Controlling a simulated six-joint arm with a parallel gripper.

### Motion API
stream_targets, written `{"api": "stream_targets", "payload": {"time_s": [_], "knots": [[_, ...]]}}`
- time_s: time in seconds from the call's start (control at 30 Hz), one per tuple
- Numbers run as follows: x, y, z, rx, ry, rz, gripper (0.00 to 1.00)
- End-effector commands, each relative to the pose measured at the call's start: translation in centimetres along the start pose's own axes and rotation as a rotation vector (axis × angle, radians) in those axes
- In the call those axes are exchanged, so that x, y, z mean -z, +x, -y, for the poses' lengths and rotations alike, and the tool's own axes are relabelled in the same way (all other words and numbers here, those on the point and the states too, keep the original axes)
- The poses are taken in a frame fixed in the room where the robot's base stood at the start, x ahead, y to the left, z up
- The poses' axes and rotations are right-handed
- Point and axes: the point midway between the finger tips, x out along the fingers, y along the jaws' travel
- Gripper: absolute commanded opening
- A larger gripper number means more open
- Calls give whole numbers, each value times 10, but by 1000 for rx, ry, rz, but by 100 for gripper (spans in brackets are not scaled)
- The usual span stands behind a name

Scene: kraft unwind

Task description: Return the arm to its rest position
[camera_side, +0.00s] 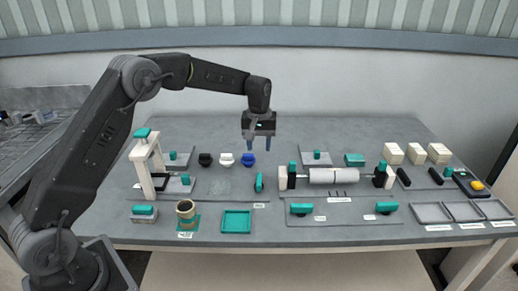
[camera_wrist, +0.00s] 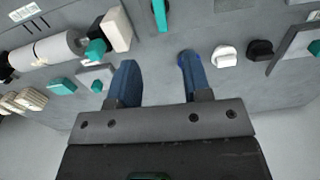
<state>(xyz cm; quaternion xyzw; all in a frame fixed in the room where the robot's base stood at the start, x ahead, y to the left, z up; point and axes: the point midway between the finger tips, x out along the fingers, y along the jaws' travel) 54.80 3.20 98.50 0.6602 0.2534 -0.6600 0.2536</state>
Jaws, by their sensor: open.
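My gripper (camera_side: 258,146) hangs from my arm above the middle of the grey table (camera_side: 225,185), pointing down. In the wrist view its two blue fingers (camera_wrist: 156,80) stand apart with nothing between them. In the side view the space below the fingers is clear, and the fingertips are above the table surface. My arm reaches from the left side of the picture, bent at the elbow.
White (camera_side: 226,159) and black (camera_side: 205,159) knobs stand left of my gripper. A white roll (camera_side: 335,176) on a spindle lies to the right. A cream frame (camera_side: 145,165) rises at the left. Teal tray (camera_side: 236,221), grey bins (camera_side: 463,211) and cream blocks (camera_side: 415,153) lie around.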

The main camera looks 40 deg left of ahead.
Motion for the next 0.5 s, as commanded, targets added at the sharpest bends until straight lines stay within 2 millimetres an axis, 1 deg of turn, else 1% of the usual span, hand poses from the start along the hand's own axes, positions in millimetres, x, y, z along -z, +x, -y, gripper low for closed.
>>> {"api": "stream_targets", "payload": {"time_s": [0.17, 0.27, 0.37, 0.47, 0.5], "knots": [[0, 0, 0, 0, 0, 0, 45], [-3, -6, 0, -4, 9, -6, 45], [-14, -28, 4, -18, 41, -27, 45], [-36, -60, 11, -40, 99, -63, 45], [-48, -75, 15, -49, 129, -80, 45]]}}
